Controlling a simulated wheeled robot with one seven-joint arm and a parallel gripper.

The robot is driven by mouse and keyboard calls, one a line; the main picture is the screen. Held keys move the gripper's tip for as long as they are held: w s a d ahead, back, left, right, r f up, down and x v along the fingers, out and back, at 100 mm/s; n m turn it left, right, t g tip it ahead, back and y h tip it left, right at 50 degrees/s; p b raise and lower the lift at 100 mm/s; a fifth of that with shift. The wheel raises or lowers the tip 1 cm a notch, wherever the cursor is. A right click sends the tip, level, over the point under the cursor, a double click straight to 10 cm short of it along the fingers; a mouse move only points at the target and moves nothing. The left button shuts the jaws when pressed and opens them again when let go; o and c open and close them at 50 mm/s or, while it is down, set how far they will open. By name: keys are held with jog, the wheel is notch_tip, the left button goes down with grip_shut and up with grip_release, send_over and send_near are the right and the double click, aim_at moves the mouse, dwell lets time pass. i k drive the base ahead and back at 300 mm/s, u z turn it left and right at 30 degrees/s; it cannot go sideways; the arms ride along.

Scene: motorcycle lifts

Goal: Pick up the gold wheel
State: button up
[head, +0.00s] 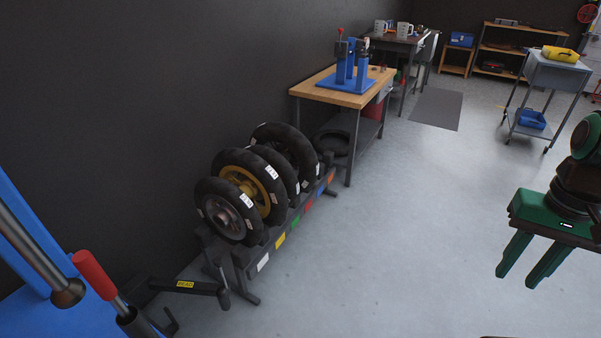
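The gold wheel (238,180) has a gold rim and a black tyre with white labels. It stands upright in a low dark rack (288,233) against the left wall. It is between a grey-rimmed wheel (221,216) in front and other black-tyred wheels behind, and the front wheel hides part of it. My gripper (529,275) is green with two fingers pointing down at the right edge of the head view. The fingers are apart with nothing between them. It is over open floor, far to the right of the rack.
A blue lift with a red-handled lever (92,273) fills the lower left. A dark stand with a yellow label (187,285) is before the rack. A wooden-topped workbench (317,88) stands behind it, and a grey cart (557,78) at back right. The central floor is clear.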

aim_at(258, 179)
jog(key=z, duration=0.15)
jog(key=i, duration=1.35)
jog(key=u, duration=0.65)
jog(key=i, duration=1.1)
jog(key=u, duration=0.6)
